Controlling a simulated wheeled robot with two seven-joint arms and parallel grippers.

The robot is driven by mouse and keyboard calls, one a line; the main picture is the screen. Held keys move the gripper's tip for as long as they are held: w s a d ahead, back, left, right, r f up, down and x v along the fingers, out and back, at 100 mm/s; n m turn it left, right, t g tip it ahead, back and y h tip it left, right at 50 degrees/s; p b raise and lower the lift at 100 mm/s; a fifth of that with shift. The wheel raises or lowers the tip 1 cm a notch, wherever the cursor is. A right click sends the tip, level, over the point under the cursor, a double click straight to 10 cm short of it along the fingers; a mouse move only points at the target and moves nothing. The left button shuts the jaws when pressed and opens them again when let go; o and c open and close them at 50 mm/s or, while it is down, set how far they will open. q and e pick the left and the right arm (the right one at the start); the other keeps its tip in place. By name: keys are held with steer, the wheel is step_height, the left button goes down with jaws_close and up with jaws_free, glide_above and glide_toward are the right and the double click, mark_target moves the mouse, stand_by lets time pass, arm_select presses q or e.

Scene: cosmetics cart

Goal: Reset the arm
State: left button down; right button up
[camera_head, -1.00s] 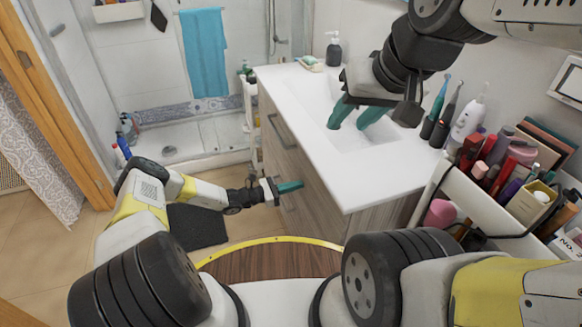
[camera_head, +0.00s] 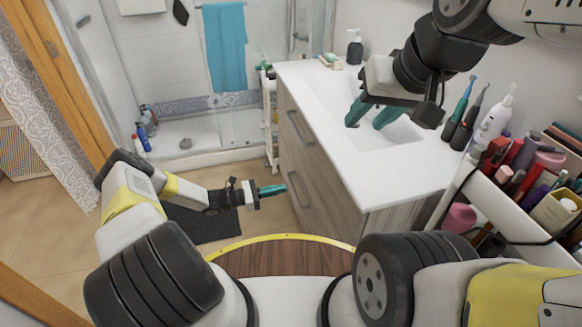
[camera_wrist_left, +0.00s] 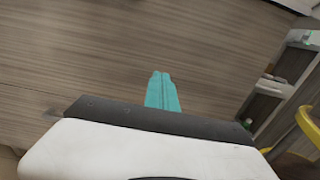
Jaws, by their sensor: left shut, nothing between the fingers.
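My left gripper (camera_head: 272,190) is low at the left, in front of the wooden drawer fronts of the vanity (camera_head: 312,180). Its teal fingers are together and empty; they also show in the left wrist view (camera_wrist_left: 161,92), pointing at the wood-grain surface. My right gripper (camera_head: 372,115) hangs over the white sink basin (camera_head: 395,140) from the upper right. Its two teal fingers are spread apart with nothing between them.
The cosmetics cart (camera_head: 480,195) with several bottles and boxes stands at the right. Toothbrushes (camera_head: 462,105) and a white bottle (camera_head: 495,118) stand at the counter's right edge. A soap dispenser (camera_head: 355,47) is at the back. Floor is open left of the vanity.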

arm_select(q)
steer(key=s+a+r+m+g+y, duration=0.25)
steer(key=r+m, duration=0.25)
steer(key=r, duration=0.5)
steer(key=s+a+r+m+g+y, duration=0.1)
steer(key=s+r+m+y, duration=0.3)
steer(key=r, duration=0.7)
steer(key=s+a+r+m+g+y, duration=0.2)
steer(key=r+m+y, duration=0.3)
steer(key=r, duration=0.5)
steer(key=s+a+r+m+t+y, duration=0.2)
steer(key=s+a+r+m+t, duration=0.1)
steer(key=s+r, duration=0.5)
steer(key=s+a+r+m+t+y, duration=0.1)
steer(key=s+a+r+m+t, duration=0.2)
steer(key=s+r, duration=0.5)
steer(key=shift+s+r+m+t+y, duration=0.15)
steer(key=shift+s+m+t+y, duration=0.4)
steer(key=shift+s, duration=1.2)
steer(key=shift+m, duration=0.25)
